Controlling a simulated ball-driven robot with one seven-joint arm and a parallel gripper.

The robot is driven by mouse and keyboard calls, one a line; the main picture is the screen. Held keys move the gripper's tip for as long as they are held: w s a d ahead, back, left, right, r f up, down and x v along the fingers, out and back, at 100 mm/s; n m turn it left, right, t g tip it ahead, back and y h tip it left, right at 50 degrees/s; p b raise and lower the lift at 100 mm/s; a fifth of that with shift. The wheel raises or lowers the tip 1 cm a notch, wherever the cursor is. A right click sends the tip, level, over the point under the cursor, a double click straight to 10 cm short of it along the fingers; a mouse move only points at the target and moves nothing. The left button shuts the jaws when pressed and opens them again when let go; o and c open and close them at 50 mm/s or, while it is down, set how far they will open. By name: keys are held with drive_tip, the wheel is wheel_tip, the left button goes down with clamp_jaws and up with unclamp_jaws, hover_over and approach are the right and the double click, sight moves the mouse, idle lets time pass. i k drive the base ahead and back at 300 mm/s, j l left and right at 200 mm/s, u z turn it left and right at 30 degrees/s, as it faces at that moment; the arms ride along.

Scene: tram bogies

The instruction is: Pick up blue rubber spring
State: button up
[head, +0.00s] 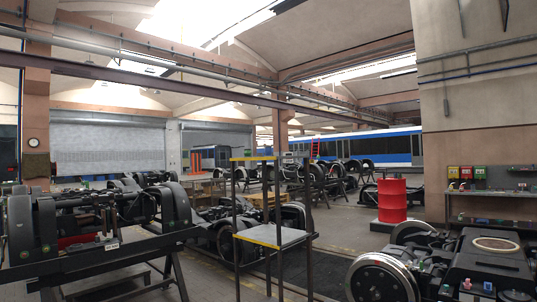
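I cannot make out a blue rubber spring for certain in the head view. Small coloured parts lie on the bogie (490,262) at the lower right and on the bogie (95,215) at the left, but they are too small to identify. My gripper does not show in this view.
A dark stand with yellow-edged shelves (272,236) stands in the middle foreground. A red drum (392,200) stands before the right wall, near a workbench (490,194) with coloured bins. A blue and white tram (380,147) is behind. Some floor (342,228) between stand and drum is clear.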

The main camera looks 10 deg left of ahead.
sight(267, 150)
drive_tip(key=j+u, duration=0.15)
drive_tip(key=u, duration=0.45)
drive_tip(key=i+j+u, duration=0.4)
drive_tip(key=i+j, duration=0.15)
drive_tip(key=j, duration=0.3)
drive_tip(key=i+j+u, duration=0.4)
drive_tip(key=i+j, duration=0.25)
drive_tip(key=i+j+u, duration=0.25)
drive_tip(key=i, duration=0.7)
drive_tip(key=i+u, duration=0.2)
drive_tip(key=i, duration=0.75)
drive_tip(key=i+z, duration=0.45)
drive_tip(key=i, duration=0.2)
drive_tip(key=i+j+z, duration=0.25)
drive_tip(key=i+z, duration=0.2)
drive_tip(key=i, duration=0.2)
drive_tip(key=i+l+z, duration=0.15)
drive_tip(key=z, duration=0.25)
drive_tip(key=i+z, duration=0.65)
drive_tip(key=z, duration=0.15)
drive_tip(key=i+z, duration=0.75)
drive_tip(key=i, duration=1)
drive_tip(key=i+l+u, duration=0.2)
drive_tip(key=i+u, duration=0.15)
drive_tip(key=i, duration=0.15)
drive_tip(key=i+l+u, duration=0.35)
drive_tip(key=i, duration=0.15)
drive_tip(key=i+l+u, duration=0.35)
drive_tip(key=i+l, duration=0.1)
